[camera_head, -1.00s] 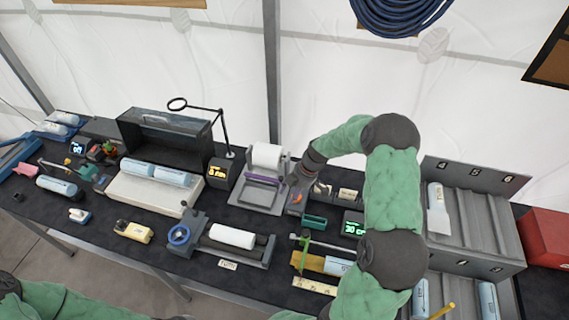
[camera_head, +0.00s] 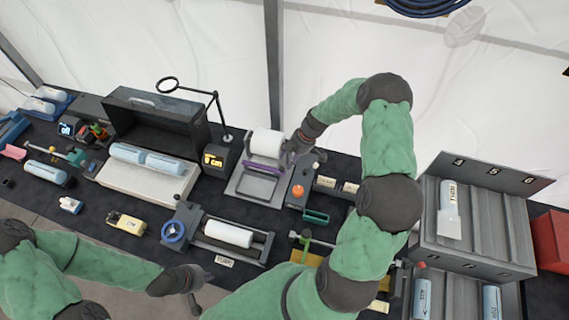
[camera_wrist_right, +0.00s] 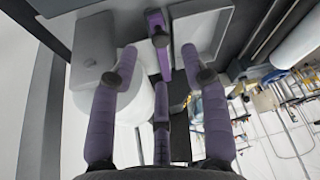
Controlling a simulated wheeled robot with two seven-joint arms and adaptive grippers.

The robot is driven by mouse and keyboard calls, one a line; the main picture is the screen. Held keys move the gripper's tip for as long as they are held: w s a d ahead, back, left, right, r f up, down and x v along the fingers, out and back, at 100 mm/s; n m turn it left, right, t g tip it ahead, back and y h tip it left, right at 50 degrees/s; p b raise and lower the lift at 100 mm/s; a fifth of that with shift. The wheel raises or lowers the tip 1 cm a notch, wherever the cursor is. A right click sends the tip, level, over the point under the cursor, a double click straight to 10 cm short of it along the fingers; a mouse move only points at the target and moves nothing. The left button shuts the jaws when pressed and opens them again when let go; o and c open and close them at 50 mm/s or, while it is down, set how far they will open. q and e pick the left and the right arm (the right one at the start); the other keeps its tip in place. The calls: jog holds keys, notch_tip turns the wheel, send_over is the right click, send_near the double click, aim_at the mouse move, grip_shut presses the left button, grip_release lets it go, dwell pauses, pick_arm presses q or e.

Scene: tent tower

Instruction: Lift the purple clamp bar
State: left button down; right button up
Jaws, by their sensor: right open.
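The purple clamp bar (camera_head: 260,170) lies across the grey stand (camera_head: 240,187), just in front of the white roll (camera_head: 267,142). My right gripper (camera_head: 289,155) is at the right end of the bar, above the stand. In the right wrist view its purple-grey fingers (camera_wrist_right: 160,80) are spread apart, with the white roll (camera_wrist_right: 138,105) behind them.
Right of the stand are an orange-topped device (camera_head: 298,190) and a green tray (camera_head: 316,216). A second roller unit (camera_head: 229,234) lies in front, a magnifier lamp (camera_head: 218,112) stands left, and a numbered grey rack (camera_head: 480,215) stands right.

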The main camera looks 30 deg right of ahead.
aim_at(283, 168)
jog(key=shift+p+x, duration=0.3)
jog(key=shift+x, duration=2.5)
grip_shut()
